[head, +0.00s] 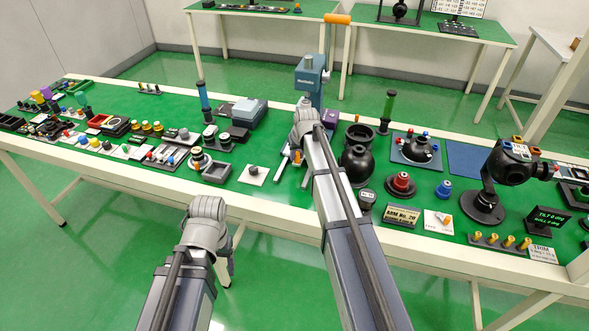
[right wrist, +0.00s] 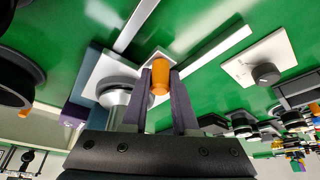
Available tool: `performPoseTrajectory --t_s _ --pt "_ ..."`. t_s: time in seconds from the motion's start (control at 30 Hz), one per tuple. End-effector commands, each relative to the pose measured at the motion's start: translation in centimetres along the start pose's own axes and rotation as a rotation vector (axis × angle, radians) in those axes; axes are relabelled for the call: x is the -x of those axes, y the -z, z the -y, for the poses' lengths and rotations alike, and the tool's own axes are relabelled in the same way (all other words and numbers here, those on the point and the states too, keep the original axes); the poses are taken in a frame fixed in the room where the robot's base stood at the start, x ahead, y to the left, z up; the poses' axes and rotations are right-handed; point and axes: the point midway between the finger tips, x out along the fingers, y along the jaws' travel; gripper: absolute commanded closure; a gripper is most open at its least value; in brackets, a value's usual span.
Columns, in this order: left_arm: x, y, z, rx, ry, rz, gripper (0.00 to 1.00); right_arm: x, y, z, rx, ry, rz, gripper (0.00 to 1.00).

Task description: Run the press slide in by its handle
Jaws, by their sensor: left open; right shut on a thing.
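The blue press (head: 310,78) stands near the table's middle, with an orange lever grip (head: 337,19) at its top. Two pale rails (right wrist: 215,50) run out from it over the green table top. The slide (right wrist: 92,78) is a pale plate with a round metal piece on it. Its orange handle (right wrist: 160,85) stands between the fingers of my right gripper (right wrist: 160,73), which is shut on it. In the head view my right arm hides most of the slide and that gripper. My left gripper (head: 228,272) hangs open and empty in front of the table's front edge, partly hidden by its wrist.
Right of the press stand a black sphere (head: 355,165) and a green cylinder (head: 387,108). A white plate with a black knob (head: 253,173) lies left of the rails. A blue cylinder (head: 204,98) and a grey-blue box (head: 249,111) stand further left.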

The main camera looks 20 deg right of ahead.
Motion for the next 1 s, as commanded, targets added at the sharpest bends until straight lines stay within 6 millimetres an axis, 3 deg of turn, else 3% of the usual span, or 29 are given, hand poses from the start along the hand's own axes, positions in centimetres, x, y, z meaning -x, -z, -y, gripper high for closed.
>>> performPoseTrajectory --t_s 1.0 --pt "0.0 0.0 0.0 0.000 0.000 0.000 0.28 -0.8 2.0 -1.5 -0.001 -0.002 -0.004 1.00"
